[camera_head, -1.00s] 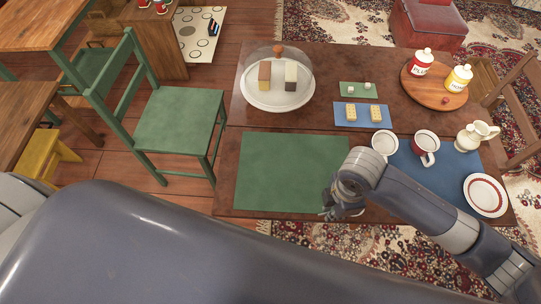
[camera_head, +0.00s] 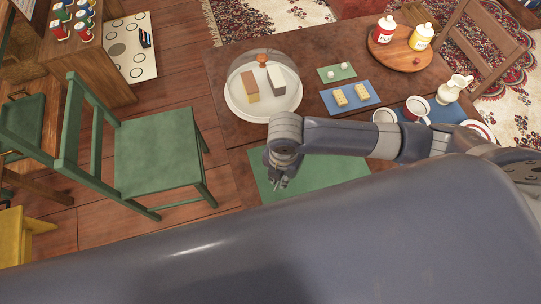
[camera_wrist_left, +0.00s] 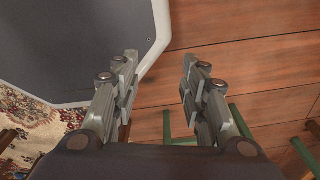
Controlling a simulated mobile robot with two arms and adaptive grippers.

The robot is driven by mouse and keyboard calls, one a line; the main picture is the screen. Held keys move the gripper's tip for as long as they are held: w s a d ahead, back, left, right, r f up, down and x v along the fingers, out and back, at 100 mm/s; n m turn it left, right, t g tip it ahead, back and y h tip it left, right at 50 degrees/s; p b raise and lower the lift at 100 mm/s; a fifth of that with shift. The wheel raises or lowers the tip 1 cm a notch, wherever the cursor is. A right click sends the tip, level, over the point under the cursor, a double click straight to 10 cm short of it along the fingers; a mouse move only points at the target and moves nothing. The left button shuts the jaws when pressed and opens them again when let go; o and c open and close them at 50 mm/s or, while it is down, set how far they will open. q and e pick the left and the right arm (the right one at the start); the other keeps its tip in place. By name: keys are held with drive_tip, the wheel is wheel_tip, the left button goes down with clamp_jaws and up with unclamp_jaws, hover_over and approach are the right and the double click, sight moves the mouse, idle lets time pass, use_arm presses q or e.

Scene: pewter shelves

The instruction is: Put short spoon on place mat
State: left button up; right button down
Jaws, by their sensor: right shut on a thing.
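The green place mat (camera_head: 325,171) lies on the near part of the brown table in the head view, partly hidden by my arm and body. My right gripper (camera_head: 277,184) is over the left part of this mat, pointing down. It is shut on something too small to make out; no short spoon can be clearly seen. A blue place mat (camera_head: 446,111) lies to the right under the dishes. My left gripper (camera_wrist_left: 156,82) shows in the left wrist view, with its fingers apart and nothing between them, above the wooden floor.
A glass-domed cake stand (camera_head: 263,92), small green mat (camera_head: 336,73) and blue mat with yellow blocks (camera_head: 351,96) stand behind my right arm. Cups, a pitcher (camera_head: 454,88) and a round board with jars (camera_head: 401,54) are at right. A green chair (camera_head: 157,150) stands left.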

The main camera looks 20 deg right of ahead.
drive_tip(key=w, duration=0.1)
drive_tip(key=w+a, duration=0.1)
drive_tip(key=w, duration=0.3)
drive_tip(key=shift+a+f, duration=0.2)
drive_tip(key=shift+a, duration=0.05)
drive_tip(key=shift+w+a+f+p, duration=0.1)
drive_tip(key=shift+w+p, duration=0.2)
drive_tip(key=shift+w, duration=0.2)
drive_tip(key=f, duration=0.2)
drive_tip(key=shift+w+f+p, duration=0.35)
drive_tip(key=shift+a+f, duration=0.1)
drive_tip(key=shift+f, duration=0.25)
use_arm(q)
drive_tip(key=shift+w+a+r, duration=0.35)
drive_tip(key=shift+a+r, duration=0.3)
drive_tip(key=shift+r, duration=0.15)
use_arm(e)
drive_tip(key=shift+f, duration=0.1)
use_arm(q)
drive_tip(key=shift+d, duration=0.15)
use_arm(e)
drive_tip(key=c, duration=1.6)
unclamp_jaws()
drive_tip(key=shift+f, duration=0.1)
drive_tip(key=shift+c, duration=0.2)
